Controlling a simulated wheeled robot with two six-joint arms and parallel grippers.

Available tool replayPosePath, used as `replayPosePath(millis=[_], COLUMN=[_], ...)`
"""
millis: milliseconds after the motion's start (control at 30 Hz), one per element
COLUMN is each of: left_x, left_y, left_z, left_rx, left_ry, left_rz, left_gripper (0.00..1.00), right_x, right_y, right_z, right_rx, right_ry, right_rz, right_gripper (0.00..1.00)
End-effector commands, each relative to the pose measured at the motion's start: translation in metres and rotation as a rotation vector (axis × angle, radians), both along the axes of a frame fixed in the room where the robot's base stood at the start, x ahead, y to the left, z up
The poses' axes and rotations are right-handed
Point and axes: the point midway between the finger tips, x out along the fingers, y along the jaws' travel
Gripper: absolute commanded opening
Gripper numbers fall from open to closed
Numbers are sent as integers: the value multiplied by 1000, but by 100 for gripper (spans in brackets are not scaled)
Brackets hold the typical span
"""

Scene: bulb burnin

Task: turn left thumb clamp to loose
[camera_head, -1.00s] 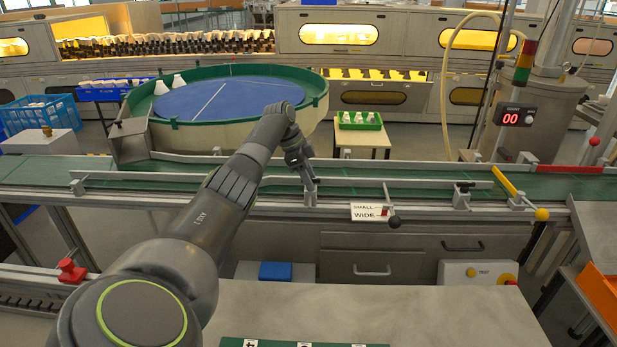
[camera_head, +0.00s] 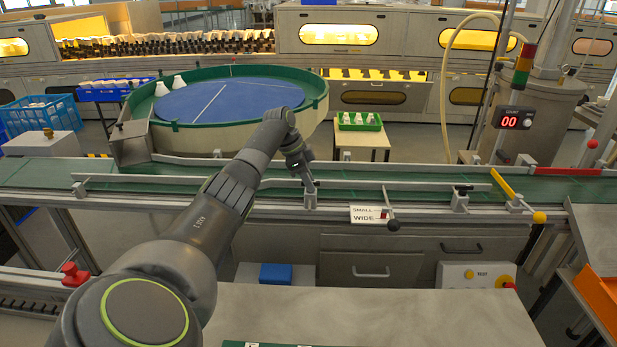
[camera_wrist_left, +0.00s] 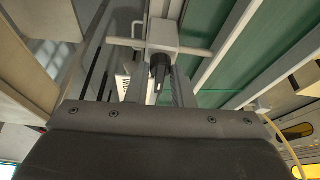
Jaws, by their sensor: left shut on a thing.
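My left gripper (camera_head: 309,188) reaches down to the near guide rail of the green conveyor. It is shut on the left thumb clamp, whose dark knob (camera_wrist_left: 160,70) shows between the two fingers in the left wrist view. The knob sits at a light grey block (camera_wrist_left: 162,36) with a thin rod through it. In the head view the gripper mostly hides this clamp. Another clamp with a dark knob (camera_head: 461,192) stands farther right on the rail. My right gripper is not in view.
A SMALL/WIDE sign (camera_head: 364,216) with a black-knobbed lever (camera_head: 393,224) is just right of the gripper. The guide rail (camera_head: 400,182) runs along the conveyor (camera_head: 570,189). A blue turntable (camera_head: 230,98) stands behind. A yellow bar (camera_head: 505,184) crosses the belt at right.

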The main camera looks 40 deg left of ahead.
Motion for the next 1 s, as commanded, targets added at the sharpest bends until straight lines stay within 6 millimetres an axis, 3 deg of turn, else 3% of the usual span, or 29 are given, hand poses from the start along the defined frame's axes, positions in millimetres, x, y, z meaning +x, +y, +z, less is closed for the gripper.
replayPosePath(millis=[567,667,1000], left_x=[-1,-2,-2], left_y=[-1,-3,-5], left_z=[8,9,9], left_rx=[2,0,0], left_ry=[0,0,-1], left_rz=[238,319,634], left_gripper=[0,0,0], right_x=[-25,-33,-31], right_y=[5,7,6], right_z=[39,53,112], right_rx=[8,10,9], right_ry=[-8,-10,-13], right_rz=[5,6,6], right_gripper=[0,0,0])
